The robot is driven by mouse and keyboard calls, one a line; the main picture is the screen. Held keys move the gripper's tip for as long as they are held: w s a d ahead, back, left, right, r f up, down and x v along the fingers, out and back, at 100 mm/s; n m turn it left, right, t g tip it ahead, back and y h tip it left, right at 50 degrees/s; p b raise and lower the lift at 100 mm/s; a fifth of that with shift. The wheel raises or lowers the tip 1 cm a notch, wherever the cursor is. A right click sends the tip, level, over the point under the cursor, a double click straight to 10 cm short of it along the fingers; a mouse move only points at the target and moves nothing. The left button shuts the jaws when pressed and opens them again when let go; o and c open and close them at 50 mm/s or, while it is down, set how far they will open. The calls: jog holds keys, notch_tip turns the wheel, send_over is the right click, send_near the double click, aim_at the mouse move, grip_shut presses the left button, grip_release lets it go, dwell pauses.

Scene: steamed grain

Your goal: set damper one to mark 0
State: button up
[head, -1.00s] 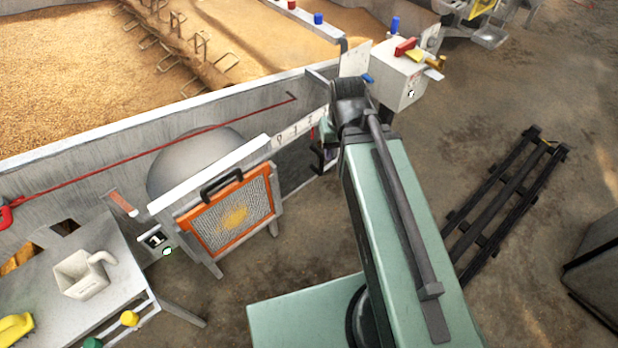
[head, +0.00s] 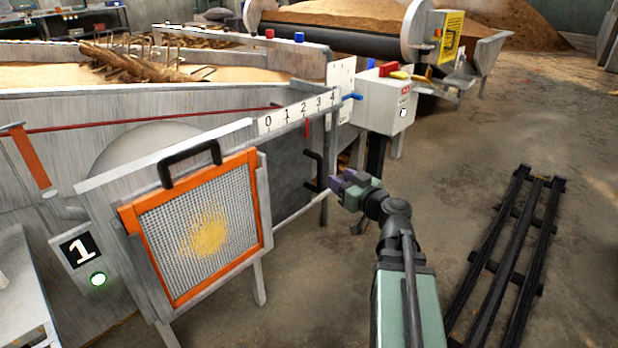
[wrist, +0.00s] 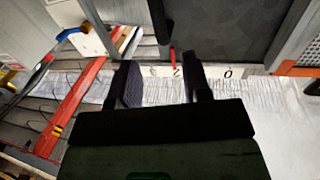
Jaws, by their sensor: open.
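The damper scale (head: 279,121) is a white strip marked 0 to 4 left to right, on the metal housing beside the plate numbered 1 (head: 78,250). A red pointer (head: 307,128) hangs under it, around mark 2. Exact contact or depth there cannot be told.
An orange-framed mesh screen (head: 200,235) with a black handle stands at left. A white control box (head: 386,103) is behind my gripper. A dark slatted rack (head: 510,240) lies on the open floor at right.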

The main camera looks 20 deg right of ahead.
aim_at(322, 167)
jog(key=w, duration=0.3)
jog(key=w+a, duration=0.1)
jog(key=w, duration=0.3)
jog(key=w+a, duration=0.1)
jog(key=w, duration=0.2)
jog(key=shift+w+a, duration=0.1)
jog(key=shift+w, duration=0.25)
grip_shut()
